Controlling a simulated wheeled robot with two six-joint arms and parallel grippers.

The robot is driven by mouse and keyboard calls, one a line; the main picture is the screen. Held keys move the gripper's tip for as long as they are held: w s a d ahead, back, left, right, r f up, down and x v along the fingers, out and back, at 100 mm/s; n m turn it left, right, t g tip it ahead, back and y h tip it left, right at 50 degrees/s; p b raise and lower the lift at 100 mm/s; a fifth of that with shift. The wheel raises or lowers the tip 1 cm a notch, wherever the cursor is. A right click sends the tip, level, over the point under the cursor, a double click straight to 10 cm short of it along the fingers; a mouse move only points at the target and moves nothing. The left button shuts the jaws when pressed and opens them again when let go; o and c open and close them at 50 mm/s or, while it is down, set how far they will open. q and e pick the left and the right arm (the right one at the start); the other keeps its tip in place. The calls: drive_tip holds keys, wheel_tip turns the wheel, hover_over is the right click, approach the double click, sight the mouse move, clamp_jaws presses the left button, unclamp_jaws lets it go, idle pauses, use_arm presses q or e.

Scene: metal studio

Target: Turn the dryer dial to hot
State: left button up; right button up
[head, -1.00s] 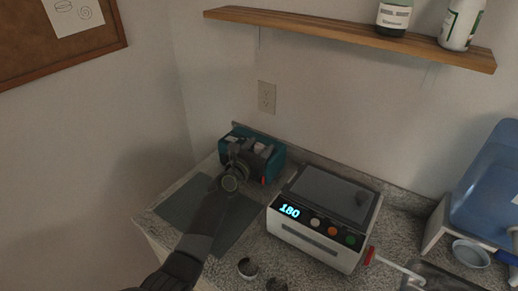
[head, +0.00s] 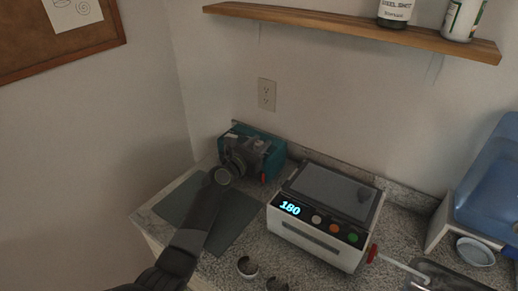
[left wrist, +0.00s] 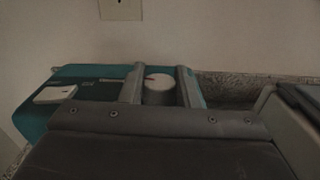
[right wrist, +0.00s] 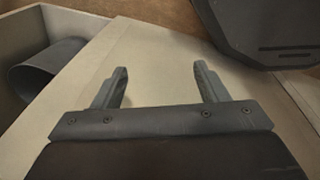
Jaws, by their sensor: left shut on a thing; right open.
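The teal dryer (head: 268,146) stands at the back left of the counter against the wall. Its top also shows in the left wrist view (left wrist: 40,118). The dryer dial (left wrist: 158,84), round and pale grey with a red mark on its face, sits between the two fingers of my left gripper (left wrist: 159,76) in the left wrist view. That gripper (head: 243,156) is shut on the dial; in the head view it covers the dial and part of the dryer front. My right gripper (right wrist: 160,70) is open and empty in front of a pale flat panel.
A white machine (head: 318,250) with a lit "180" display and coloured buttons stands right of the dryer. A dark mat (head: 232,214) lies under my left arm. Small dark round pieces (head: 247,266) lie at the counter front. A shelf (head: 350,33) with bottles hangs above.

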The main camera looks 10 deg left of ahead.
use_arm(q)
drive_tip(key=shift+a+f+m+g+h+b, duration=0.15)
drive_tip(key=shift+m+g+h+b, duration=0.35)
drive_tip(key=shift+m+h+b, duration=0.6)
drive_tip(key=shift+d+f+m+g+h+b, duration=0.25)
drive_tip(key=shift+g+h+b, duration=0.4)
drive_tip(key=shift+b, duration=0.8)
drive_tip(key=shift+a+r+m+g+h+b, duration=0.2)
drive_tip(key=shift+r+m+g+h+b, duration=0.15)
drive_tip(key=shift+m+h+b, duration=0.35)
drive_tip(key=o, duration=1)
drive_tip(key=b+v, duration=0.1)
drive_tip(key=v, duration=1.6)
drive_tip(key=shift+s+a, duration=0.1)
drive_tip(key=shift+a, duration=0.05)
